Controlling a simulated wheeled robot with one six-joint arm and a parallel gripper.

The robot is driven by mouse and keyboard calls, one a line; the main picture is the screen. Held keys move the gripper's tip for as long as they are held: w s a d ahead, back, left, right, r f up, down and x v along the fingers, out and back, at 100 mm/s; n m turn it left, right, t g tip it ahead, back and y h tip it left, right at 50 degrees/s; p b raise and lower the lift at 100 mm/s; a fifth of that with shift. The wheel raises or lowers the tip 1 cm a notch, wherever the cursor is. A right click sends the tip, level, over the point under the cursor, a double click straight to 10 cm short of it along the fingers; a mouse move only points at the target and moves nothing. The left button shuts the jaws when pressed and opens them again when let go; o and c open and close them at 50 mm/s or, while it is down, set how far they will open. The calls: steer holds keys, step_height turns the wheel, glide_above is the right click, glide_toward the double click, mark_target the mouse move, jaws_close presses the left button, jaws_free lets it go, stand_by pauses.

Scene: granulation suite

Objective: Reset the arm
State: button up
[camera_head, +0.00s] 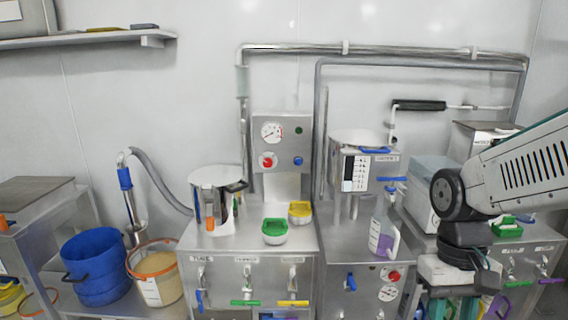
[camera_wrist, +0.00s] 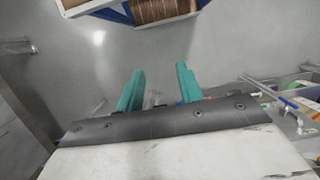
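My arm reaches in from the right edge of the head view and bends down at a dark joint. My gripper (camera_wrist: 160,85) shows in the wrist view as two teal fingers standing apart with nothing between them. In the head view the gripper (camera_head: 455,305) is low at the right, partly cut off by the bottom edge. It is in front of the steel bench at the right, and I cannot tell how far apart they are.
A jug with purple contents (camera_head: 383,240) stands near my arm. A blue bucket (camera_head: 95,265) is at left. A wooden-looking crate (camera_wrist: 160,10) tops the wrist view.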

steer(key=s+r+t, duration=0.4)
steer(key=s+r, duration=0.3)
steer(key=shift+s+r, duration=0.2)
steer(key=shift+r, duration=0.15)
steer(key=shift+o, duration=0.3)
steer(key=shift+a, duration=0.1)
stand_by(1.2)
